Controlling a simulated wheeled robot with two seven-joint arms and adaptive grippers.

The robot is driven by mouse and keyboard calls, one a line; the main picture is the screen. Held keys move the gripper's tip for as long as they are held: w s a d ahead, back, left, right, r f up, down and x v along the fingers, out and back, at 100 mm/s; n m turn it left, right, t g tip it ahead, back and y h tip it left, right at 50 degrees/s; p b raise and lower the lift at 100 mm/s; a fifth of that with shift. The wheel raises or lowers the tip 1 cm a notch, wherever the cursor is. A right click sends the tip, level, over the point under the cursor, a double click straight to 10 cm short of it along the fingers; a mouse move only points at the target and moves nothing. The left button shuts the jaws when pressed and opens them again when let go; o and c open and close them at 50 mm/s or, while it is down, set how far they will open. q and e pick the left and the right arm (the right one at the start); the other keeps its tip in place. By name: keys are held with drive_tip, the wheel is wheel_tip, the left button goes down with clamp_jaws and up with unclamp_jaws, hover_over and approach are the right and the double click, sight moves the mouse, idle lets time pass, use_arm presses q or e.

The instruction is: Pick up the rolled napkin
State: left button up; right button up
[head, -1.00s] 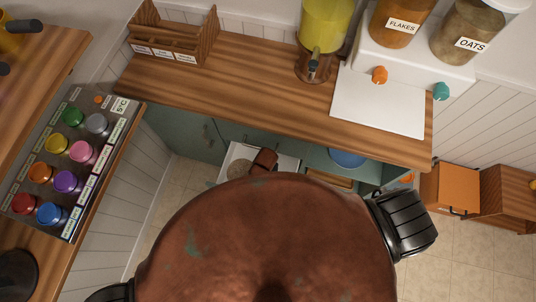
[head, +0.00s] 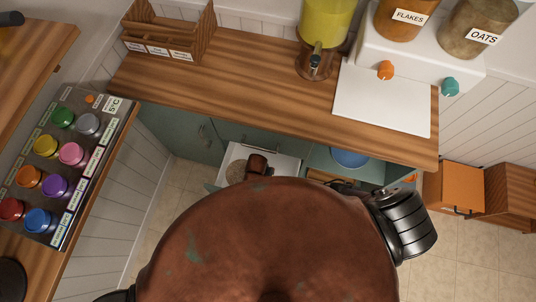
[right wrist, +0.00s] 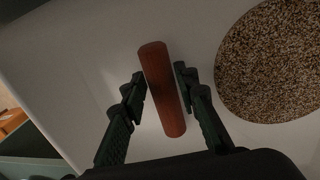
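The rolled napkin (right wrist: 163,90) is a reddish-brown roll between my right fingers in the right wrist view. A brown end of the napkin (head: 257,164) shows in the head view, above the edge of my body. I cannot tell if it is clear of the white surface beneath. My body hides most of the right gripper there. My left gripper is not in view.
A white open drawer (head: 285,167) holds a round speckled mat (right wrist: 270,62) beside the napkin. The wooden counter (head: 230,85) is just beyond it, with a yellow dispenser (head: 325,22) and a white board (head: 380,98). A blue bowl (head: 350,157) sits under the counter.

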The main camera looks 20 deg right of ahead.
drive_tip(key=shift+c, duration=0.6)
drive_tip(key=c, duration=0.6)
drive_tip(key=shift+r, duration=0.1)
